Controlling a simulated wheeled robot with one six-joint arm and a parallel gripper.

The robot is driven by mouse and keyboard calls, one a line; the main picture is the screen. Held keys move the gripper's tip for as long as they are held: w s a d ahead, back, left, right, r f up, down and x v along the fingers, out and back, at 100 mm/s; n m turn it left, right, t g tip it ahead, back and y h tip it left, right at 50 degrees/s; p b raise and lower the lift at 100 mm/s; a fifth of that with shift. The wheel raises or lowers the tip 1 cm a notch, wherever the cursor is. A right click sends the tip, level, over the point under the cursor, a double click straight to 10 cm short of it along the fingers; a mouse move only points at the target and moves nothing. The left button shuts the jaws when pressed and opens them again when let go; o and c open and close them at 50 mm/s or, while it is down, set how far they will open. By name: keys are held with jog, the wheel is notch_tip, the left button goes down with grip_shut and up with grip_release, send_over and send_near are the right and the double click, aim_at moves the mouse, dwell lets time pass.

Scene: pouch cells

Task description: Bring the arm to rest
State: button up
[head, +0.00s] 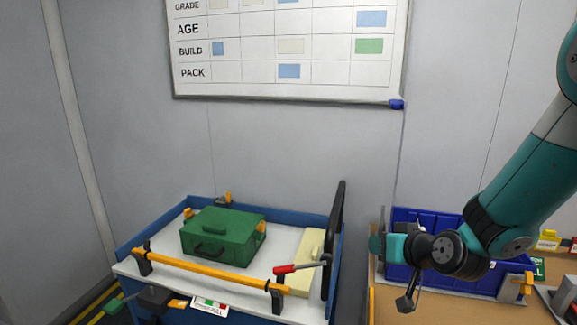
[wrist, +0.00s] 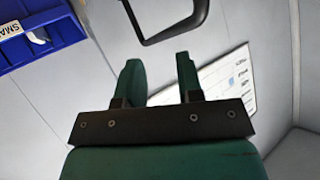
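My arm reaches in from the right in the head view, with its teal and black wrist bent to the left. My gripper (head: 377,244) is in the air in front of the wall, between the cart and the blue bin. In the wrist view my gripper (wrist: 160,70) shows two green fingers standing apart with nothing between them.
A blue-edged cart (head: 150,240) at lower left carries a green case (head: 222,240), a yellow bar (head: 205,270), a cream block (head: 307,262) and a red-handled tool (head: 287,268). Its black handle (head: 337,225) stands near my gripper. A blue bin (head: 428,220) stands behind my wrist.

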jog(key=s+a+r+n+g+y, duration=0.2)
jog(key=s+a+r+g, duration=0.3)
jog(key=s, duration=0.3)
jog(key=s+r+n+g+h, duration=0.1)
jog(key=s+r+n+g, duration=0.1)
jog(key=s, duration=0.9)
jog(key=s+r+n+g+h, duration=0.1)
jog(key=s+r+g, duration=0.2)
jog(key=s, duration=0.7)
jog(key=shift+s+a+r+n+g, duration=0.35)
jog(key=shift+r+n+g, duration=0.05)
jog(key=shift+g, duration=0.3)
